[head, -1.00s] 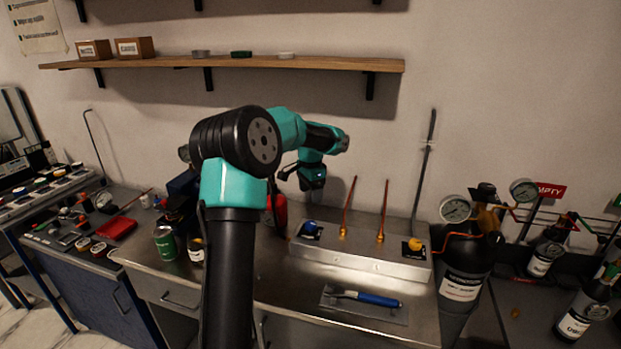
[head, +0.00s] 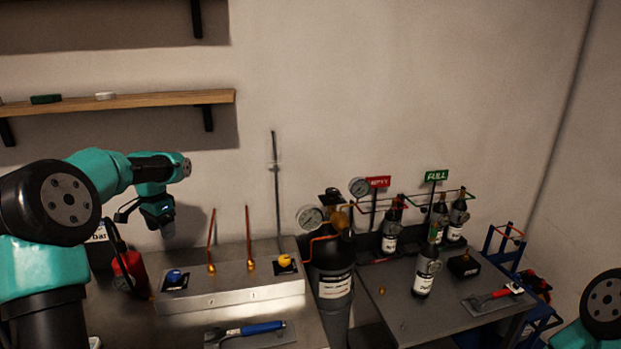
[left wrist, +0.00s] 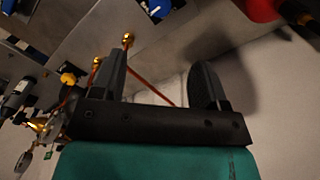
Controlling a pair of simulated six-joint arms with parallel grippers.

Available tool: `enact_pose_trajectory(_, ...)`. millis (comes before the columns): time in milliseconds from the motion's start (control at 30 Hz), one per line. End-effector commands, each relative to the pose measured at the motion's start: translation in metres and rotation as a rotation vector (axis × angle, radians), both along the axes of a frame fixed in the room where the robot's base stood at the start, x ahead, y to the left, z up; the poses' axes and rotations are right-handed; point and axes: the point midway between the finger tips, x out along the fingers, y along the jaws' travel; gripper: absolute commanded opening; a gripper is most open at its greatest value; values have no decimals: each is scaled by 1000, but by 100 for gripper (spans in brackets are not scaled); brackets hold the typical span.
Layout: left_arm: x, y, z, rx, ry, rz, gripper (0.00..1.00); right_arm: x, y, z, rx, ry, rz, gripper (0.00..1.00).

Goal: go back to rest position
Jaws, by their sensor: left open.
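My left arm comes in from the left in the head view, raised in front of the wall. Its gripper (head: 124,212) is left of and above the grey metal box (head: 230,297) with two upright copper tubes (head: 248,238). In the left wrist view the two black fingers (left wrist: 160,78) stand apart with nothing held between them. The copper tubes and their brass fittings (left wrist: 128,40) show beyond the fingers. Only a joint of my right arm shows at the lower right of the head view; its gripper is out of view.
A red extinguisher-like object (head: 130,270) is below my left gripper. A wooden shelf (head: 150,100) is above. A large dark cylinder (head: 333,285) and gauges stand right of the box. The right table (head: 400,318) holds several bottles. A blue-handled tool (head: 255,328) lies in front.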

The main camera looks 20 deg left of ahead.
Motion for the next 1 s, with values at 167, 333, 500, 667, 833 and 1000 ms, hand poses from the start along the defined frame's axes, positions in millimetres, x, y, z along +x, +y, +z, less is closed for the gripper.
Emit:
enact_pose_trajectory(167,-1,0,-25,-2,4,0,68,0,0,0,0,0,0,68)
enact_pose_trajectory(333,0,0,-51,-2,4,0,68,0,0,0,0,0,0,68)
enact_pose_trajectory(500,-1,0,-78,-2,5,0,68,0,0,0,0,0,0,68)
enact_pose_trajectory(667,-1,0,-102,-1,3,0,68,0,0,0,0,0,0,68)
enact_pose_trajectory(833,-1,0,-127,-1,3,0,68,0,0,0,0,0,0,68)
enact_pose_trajectory(1000,0,0,-143,-1,1,0,68,0,0,0,0,0,0,68)
